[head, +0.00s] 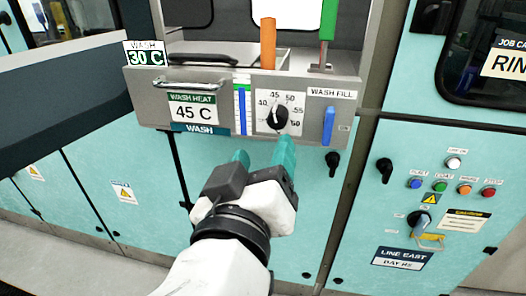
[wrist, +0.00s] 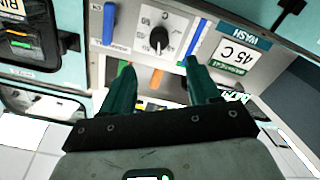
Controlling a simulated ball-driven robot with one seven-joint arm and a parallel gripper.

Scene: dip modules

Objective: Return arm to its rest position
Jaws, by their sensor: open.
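My gripper (head: 264,156) is open and empty, in front of the teal machine face just below the wash panel (head: 345,122). Its two teal fingers stand apart. In the wrist view my gripper (wrist: 150,40) also shows open, with nothing between the fingers. The black wash heat knob (head: 278,117) is on the panel just above the fingertips in the head view, and it also shows in the wrist view (wrist: 158,38). I see no contact between fingers and knob, but the exact gap is hard to tell. My arm reaches up from the bottom of the head view.
The panel carries a "45 C" sign (head: 193,111), a blue wash fill lever (head: 328,127) and a metal handle (head: 190,84). An orange post (head: 268,43) rises behind it. A rotary switch (head: 419,220) sits at right. Grey floor (head: 40,255) is open at lower left.

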